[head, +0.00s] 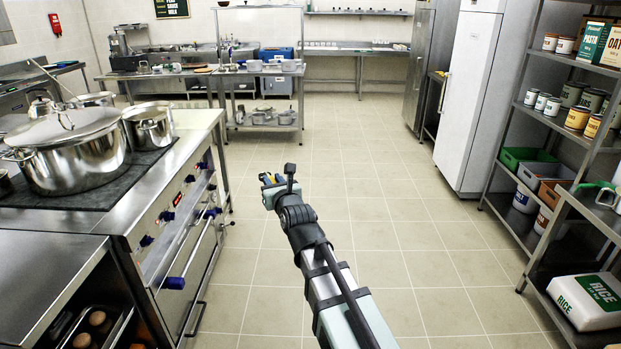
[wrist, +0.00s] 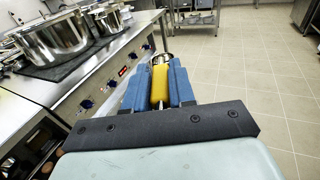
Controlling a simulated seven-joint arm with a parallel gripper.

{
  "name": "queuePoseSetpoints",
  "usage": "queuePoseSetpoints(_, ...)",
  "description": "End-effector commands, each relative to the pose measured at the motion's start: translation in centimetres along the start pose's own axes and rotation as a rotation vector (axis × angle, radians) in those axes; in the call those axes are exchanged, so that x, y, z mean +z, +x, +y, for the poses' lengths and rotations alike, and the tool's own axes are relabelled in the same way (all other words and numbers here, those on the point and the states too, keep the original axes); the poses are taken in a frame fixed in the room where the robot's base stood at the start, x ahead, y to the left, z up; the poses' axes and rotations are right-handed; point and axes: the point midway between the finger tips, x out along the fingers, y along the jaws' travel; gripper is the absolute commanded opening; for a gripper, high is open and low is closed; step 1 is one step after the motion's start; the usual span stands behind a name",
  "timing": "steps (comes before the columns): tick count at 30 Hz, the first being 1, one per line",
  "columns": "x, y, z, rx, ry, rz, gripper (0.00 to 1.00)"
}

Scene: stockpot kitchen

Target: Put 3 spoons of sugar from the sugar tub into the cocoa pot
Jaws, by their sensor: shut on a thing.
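My gripper (head: 270,182) is out over the open floor aisle, to the right of the cooking range. In the wrist view its blue fingers are shut on a yellow-handled utensil (wrist: 159,84). A small metal end shows beyond the fingers; its shape and contents cannot be made out. A large lidded steel stockpot (head: 70,150) stands on the range, with a smaller steel pot (head: 150,127) behind it. I cannot tell which pot is the cocoa pot. I cannot pick out the sugar tub for certain; a white tub with a dark label (head: 524,198) sits on the right shelving.
The range front (head: 185,215) has knobs and protruding handles left of my arm. Right shelving (head: 572,125) holds cans, boxes, crates and a rice bag (head: 590,300). A tall white fridge (head: 470,90) stands farther back. A steel table (head: 262,72) is ahead. The tiled floor between is clear.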

Motion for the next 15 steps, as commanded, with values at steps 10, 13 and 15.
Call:
queuePoseSetpoints(10, 0.1, 0.9, 13.4, 0.172, -0.013, 0.017, 0.00)
queuePoseSetpoints(13, 0.1, 0.9, 17.2, 0.219, -0.017, 0.022, 0.00)
queuePoseSetpoints(15, 0.1, 0.8, 20.0, 0.253, -0.020, 0.025, 0.00)
